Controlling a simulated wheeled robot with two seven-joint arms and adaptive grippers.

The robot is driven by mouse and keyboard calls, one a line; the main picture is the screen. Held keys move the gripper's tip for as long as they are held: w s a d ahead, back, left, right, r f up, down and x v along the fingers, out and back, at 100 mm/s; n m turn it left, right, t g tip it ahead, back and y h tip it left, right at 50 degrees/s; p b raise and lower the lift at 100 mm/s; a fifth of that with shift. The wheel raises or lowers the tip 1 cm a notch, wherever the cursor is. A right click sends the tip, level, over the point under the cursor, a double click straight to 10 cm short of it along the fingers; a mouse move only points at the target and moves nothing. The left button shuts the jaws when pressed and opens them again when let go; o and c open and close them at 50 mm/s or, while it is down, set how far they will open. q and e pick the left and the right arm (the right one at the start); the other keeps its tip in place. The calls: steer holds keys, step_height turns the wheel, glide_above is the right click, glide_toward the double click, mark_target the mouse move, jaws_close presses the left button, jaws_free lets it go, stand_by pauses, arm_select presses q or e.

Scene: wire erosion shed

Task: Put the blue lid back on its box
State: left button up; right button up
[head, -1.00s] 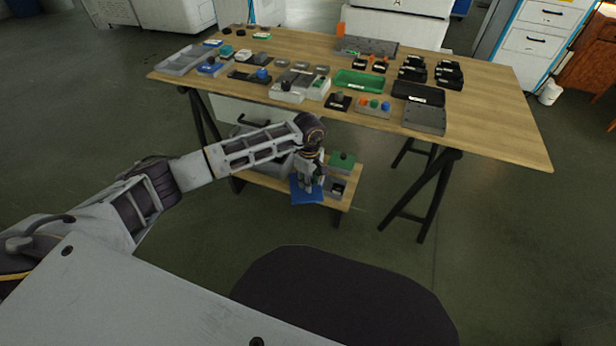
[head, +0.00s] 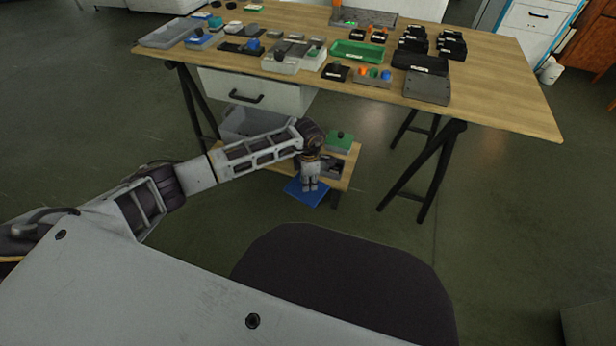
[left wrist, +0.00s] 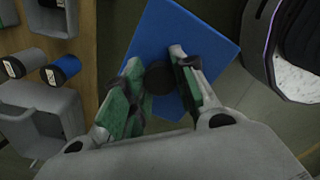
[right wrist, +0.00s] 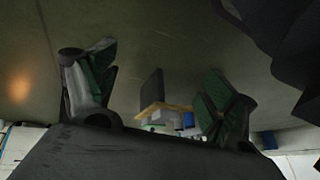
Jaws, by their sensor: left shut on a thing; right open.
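The blue lid (head: 306,192) is a flat square plate with a dark round knob. My left gripper (head: 311,184) is shut on the knob, holding the lid at the front edge of a low wooden stand (head: 280,174). The left wrist view shows the lid (left wrist: 205,40) tilted, with the knob between the fingers (left wrist: 160,78). An open grey box (head: 331,166) sits on the stand behind the gripper, partly hidden. My right gripper (right wrist: 155,82) is open and empty, facing distant furniture.
The trestle table (head: 480,90) above carries several boxes, lids and trays. Its black legs (head: 428,170) flank free floor. A dark rounded seat-like shape (head: 340,280) is in front.

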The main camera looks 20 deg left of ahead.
arm_select(q)
step_height(320, 180, down, 10)
steer(key=s+d+n+b, duration=0.1)
steer(key=n+b, duration=0.3)
steer(key=n, duration=0.4)
steer(key=shift+s+d+n+b, duration=0.3)
steer(key=shift+s+n+b, duration=0.1)
steer(key=shift+s, duration=0.1)
arm_select(e)
steer(key=shift+w+a+r+t+y, duration=0.25)
steer(key=shift+a+r+t+y, duration=0.3)
steer(key=shift+a+r, duration=0.35)
arm_select(q)
steer(key=shift+r, duration=0.15)
